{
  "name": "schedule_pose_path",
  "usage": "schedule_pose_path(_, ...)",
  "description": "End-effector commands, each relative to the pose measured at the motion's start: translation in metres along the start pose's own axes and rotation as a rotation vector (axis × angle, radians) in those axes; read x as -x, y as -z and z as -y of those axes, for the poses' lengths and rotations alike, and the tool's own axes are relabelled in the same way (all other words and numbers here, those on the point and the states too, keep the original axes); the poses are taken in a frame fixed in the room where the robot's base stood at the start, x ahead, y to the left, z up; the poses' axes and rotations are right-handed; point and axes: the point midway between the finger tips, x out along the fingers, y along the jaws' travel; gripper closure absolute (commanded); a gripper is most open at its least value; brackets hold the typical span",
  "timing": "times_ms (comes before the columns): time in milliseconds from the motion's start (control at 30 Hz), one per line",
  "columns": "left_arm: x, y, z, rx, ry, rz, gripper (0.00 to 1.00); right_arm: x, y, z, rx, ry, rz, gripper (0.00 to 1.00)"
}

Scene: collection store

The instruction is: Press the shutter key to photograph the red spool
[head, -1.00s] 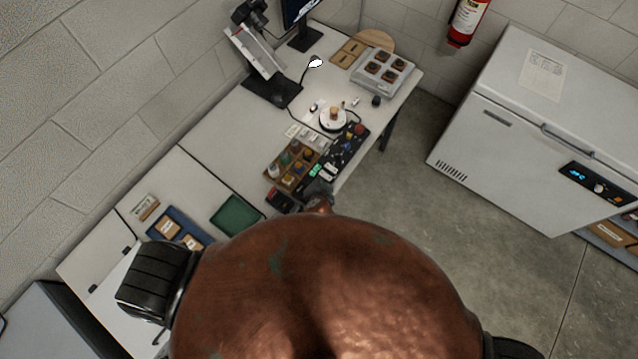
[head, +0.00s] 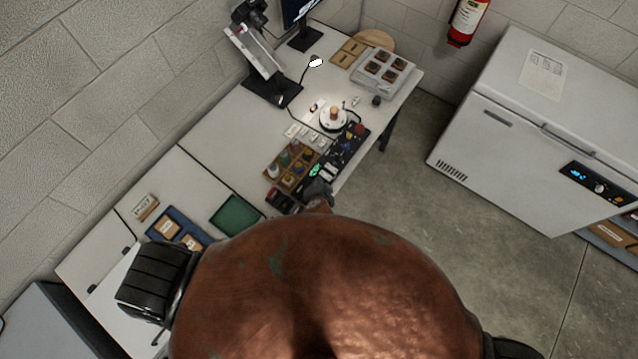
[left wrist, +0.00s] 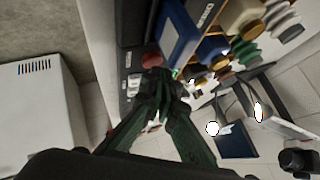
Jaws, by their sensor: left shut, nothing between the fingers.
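My right gripper is out of view.
A wooden tray of coloured spools (head: 270,172) lies left of the panel, and its spools loom near my fingers in the wrist view. A green mat (head: 237,215), a lamp (head: 315,63) and a camera stand (head: 272,88) are on the table. A white freezer (head: 530,130) stands right.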

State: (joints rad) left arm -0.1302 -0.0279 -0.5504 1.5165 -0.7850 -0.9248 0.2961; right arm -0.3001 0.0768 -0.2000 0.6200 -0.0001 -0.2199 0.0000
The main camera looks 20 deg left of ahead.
Motion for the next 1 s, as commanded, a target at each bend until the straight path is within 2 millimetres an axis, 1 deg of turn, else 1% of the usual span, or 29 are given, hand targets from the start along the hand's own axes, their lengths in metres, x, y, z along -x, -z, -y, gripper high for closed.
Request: schedule_pose_path(1000, -0.0066, -0.0052, -0.0048, 0.001, 0.0, 0.001, 1.0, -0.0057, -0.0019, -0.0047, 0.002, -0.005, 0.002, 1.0)
